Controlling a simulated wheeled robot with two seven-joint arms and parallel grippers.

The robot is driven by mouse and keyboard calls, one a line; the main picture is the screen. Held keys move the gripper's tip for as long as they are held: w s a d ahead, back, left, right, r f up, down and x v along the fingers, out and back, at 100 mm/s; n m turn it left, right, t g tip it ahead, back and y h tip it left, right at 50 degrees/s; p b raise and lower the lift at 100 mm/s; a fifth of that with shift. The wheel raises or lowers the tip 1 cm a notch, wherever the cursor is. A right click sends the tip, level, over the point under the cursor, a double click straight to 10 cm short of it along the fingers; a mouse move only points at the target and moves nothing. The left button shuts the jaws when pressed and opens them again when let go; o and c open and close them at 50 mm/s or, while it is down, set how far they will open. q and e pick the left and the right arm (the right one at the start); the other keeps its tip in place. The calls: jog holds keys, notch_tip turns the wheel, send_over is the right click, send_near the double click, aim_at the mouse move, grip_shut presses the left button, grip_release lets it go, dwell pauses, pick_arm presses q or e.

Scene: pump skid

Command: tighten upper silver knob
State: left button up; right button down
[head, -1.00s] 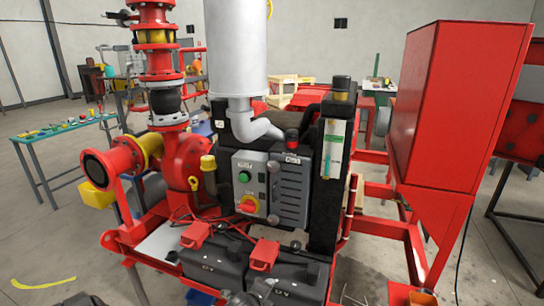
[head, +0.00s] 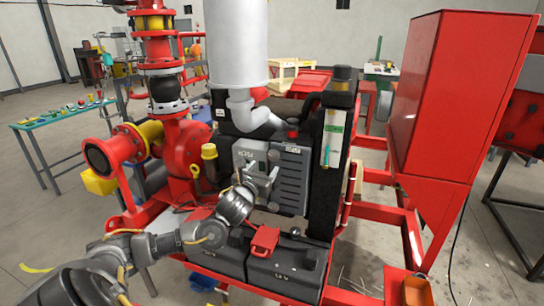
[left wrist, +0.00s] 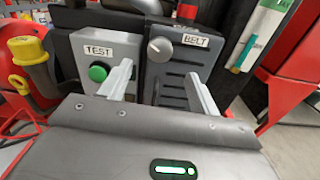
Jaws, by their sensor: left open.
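The upper silver knob (left wrist: 160,50) is a round grey knob with a pointer line, beside the label BELT on the grey panel (left wrist: 178,85) in the left wrist view. My left gripper (left wrist: 159,70) is open. Its two fingers point at the panel, one on each side of the knob's position in the picture, with no visible contact. My right gripper is not in view.
A green TEST button (left wrist: 98,72) sits left of the knob. A yellow-capped filler (left wrist: 28,52) stands farther left. Black batteries (head: 285,268) with red terminal covers lie below the panel. A silver exhaust pipe (head: 250,115) is above, and a big red cabinet (head: 440,95) stands right.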

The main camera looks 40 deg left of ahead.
aim_at(273, 157)
pick_arm(q)
jog(key=p+x, duration=0.3)
jog(key=x, duration=0.5)
jog(key=shift+w+a, duration=0.1)
jog(key=shift+w, duration=0.1)
jog(key=shift+w+a, duration=0.1)
jog(key=shift+w, duration=0.3)
jog(key=c, duration=1)
jog(key=shift+o, duration=0.2)
